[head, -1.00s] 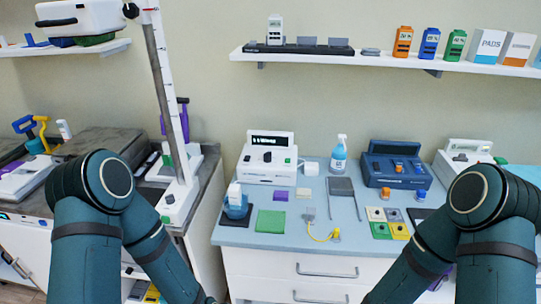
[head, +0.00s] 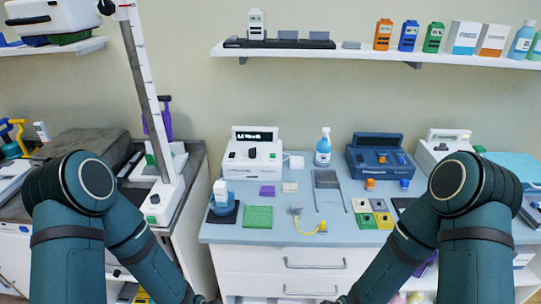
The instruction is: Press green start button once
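A white device (head: 252,158) with a dark display and a dark knob stands at the back left of the blue counter. A small green spot (head: 272,155) shows on its front near the knob; at this size I cannot tell whether it is the start button. A green spot (head: 154,199) also shows on the base of the tall measuring column at the left. Both my arms reach down out of the bottom of the head view. My left and right grippers are out of view, so their fingers and anything in them are hidden.
The blue counter (head: 330,232) also holds a spray bottle (head: 323,148), a navy device (head: 381,160), a green pad (head: 258,216) and a yellow-cabled item (head: 308,227). A second white device (head: 443,146) stands further right. A wall shelf (head: 380,54) hangs above.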

